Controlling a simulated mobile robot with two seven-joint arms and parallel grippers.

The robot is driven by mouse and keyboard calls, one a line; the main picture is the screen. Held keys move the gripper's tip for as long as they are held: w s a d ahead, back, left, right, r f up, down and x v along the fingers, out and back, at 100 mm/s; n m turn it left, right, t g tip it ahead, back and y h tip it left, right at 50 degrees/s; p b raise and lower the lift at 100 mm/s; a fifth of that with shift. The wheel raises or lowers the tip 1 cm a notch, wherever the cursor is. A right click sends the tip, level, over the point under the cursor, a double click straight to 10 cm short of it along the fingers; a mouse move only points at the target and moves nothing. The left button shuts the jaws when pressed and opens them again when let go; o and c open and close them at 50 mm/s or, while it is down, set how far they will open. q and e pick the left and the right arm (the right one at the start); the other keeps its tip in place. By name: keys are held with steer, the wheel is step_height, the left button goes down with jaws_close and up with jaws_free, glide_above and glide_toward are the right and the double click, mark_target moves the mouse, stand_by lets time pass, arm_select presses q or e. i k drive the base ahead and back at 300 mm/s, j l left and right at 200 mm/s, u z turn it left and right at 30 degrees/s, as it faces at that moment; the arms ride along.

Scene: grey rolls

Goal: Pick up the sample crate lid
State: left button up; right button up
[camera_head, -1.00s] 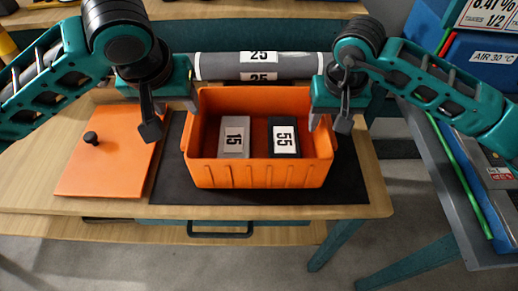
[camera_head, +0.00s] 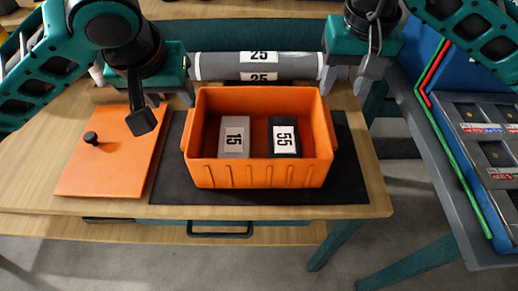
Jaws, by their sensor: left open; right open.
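The crate lid (camera_head: 113,152) is a flat orange panel with a black knob (camera_head: 91,138) on top. It lies on the left of the wooden table, beside the dark mat. The orange crate (camera_head: 258,175) stands open on the mat. My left gripper (camera_head: 143,90) is open and empty above the table, behind the lid and left of the crate; part of its hardware overlaps the lid's upper right in view. My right gripper (camera_head: 345,82) is open and empty behind the crate's right end, near the grey roll.
The crate holds a grey box marked 15 (camera_head: 234,138) and a black box marked 55 (camera_head: 284,137). A grey roll marked 25 (camera_head: 258,66) lies behind it. The dark mat (camera_head: 345,170) is clear right of the crate. A tray unit (camera_head: 490,140) stands at the right.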

mark_target(108, 161)
steer(key=k, duration=1)
